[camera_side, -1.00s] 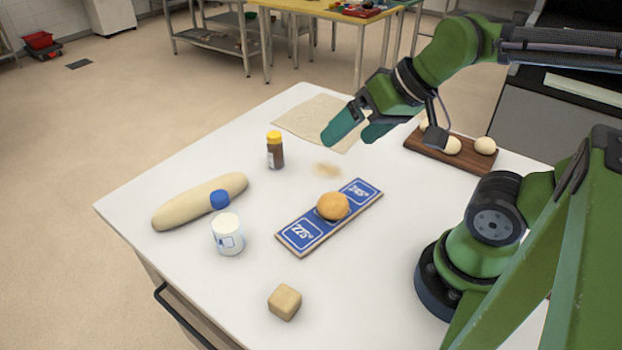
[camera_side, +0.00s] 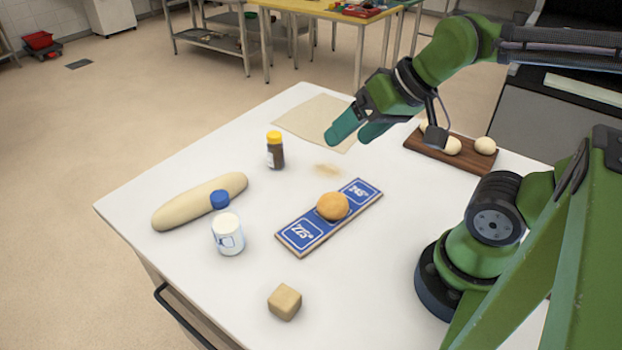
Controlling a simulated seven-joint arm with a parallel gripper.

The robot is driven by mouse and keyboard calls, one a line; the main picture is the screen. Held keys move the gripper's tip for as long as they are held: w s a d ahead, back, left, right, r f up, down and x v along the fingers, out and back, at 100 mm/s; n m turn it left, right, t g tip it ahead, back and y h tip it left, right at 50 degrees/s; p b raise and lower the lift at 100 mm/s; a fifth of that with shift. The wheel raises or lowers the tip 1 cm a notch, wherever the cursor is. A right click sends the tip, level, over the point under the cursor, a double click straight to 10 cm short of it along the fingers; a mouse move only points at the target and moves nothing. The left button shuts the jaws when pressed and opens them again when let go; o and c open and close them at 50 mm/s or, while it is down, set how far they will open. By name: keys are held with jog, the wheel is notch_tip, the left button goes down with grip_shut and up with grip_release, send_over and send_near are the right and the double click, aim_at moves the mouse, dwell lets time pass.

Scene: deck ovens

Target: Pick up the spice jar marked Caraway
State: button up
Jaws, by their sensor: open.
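A small spice jar (camera_side: 275,155) with a yellow lid, dark contents and a pale label stands upright on the white table, left of centre toward the back. The writing on its label is too small to read. My gripper (camera_side: 357,132) is open and empty, above the table to the right of the jar and apart from it. Its teal fingers point down and to the left.
A long dough roll (camera_side: 185,208), a white tub (camera_side: 228,236) and a blue cap (camera_side: 219,199) are at left. A bun (camera_side: 332,206) sits on a blue sign board (camera_side: 304,232). A beige cube (camera_side: 285,302) lies in front. Dough balls rest on a wooden board (camera_side: 430,150). A flat sheet (camera_side: 300,117) lies behind the jar.

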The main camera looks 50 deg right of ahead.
jog(key=n, duration=0.6)
send_near(280, 141)
jog(key=shift+g+h, duration=0.4)
jog(key=shift+w+r+x, duration=0.1)
jog(key=shift+x, duration=2.1)
jog(key=shift+w+r+x, duration=0.1)
jog(key=shift+w+x, duration=0.05)
jog(key=shift+x, duration=2.1)
jog(key=shift+w+r+x, duration=0.1)
jog(key=shift+x, duration=2.1)
jog(key=shift+a, duration=0.1)
